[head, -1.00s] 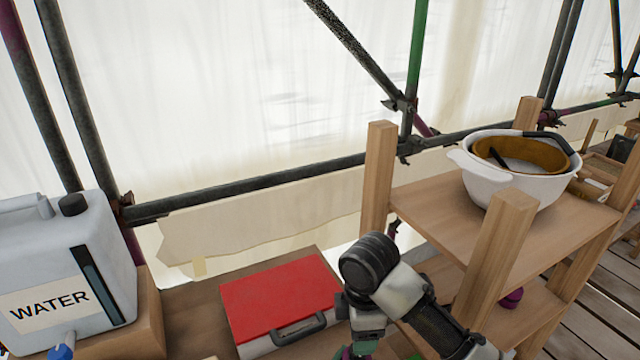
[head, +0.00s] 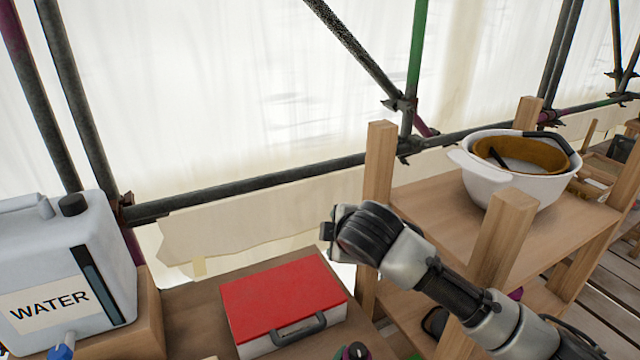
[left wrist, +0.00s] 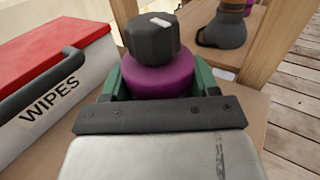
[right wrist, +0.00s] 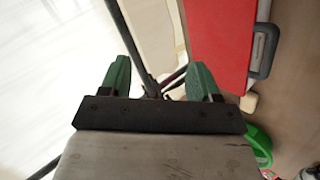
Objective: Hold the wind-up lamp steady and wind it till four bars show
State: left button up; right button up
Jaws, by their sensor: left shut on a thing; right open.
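The wind-up lamp (left wrist: 160,75) shows in the left wrist view as a purple body with a black knob (left wrist: 151,38) on top; the knob has a white mark. My left gripper (left wrist: 158,88) is shut on the purple body, a green finger at each side. No bars can be seen on the part in view. In the head view only the lamp's dark top (head: 355,351) shows at the bottom edge. My right gripper (right wrist: 160,82) is open and empty, raised above and apart from the lamp; the head view shows its arm from the right.
A red-lidded wipes box (head: 282,295) lies on the bench left of the lamp. A water container (head: 60,265) stands at the far left. A wooden shelf (head: 440,215) with a white pot (head: 515,190) stands right. Scaffold poles (head: 250,180) and pale sheeting are behind.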

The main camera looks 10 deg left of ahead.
jog(key=w+a+r+n+t+y, duration=0.2)
jog(key=a+r+n+t+y, duration=0.2)
jog(key=r, duration=0.5)
jog(key=shift+t+y, duration=0.6)
jog(key=shift+y, duration=0.2)
jog(key=m+g+h, duration=1)
jog(key=m+g, duration=0.4)
jog(key=m, duration=0.2)
send_over(358, 349)
notch_tip(358, 349, down, 15)
notch_tip(358, 349, down, 12)
jog(key=shift+r, duration=0.15)
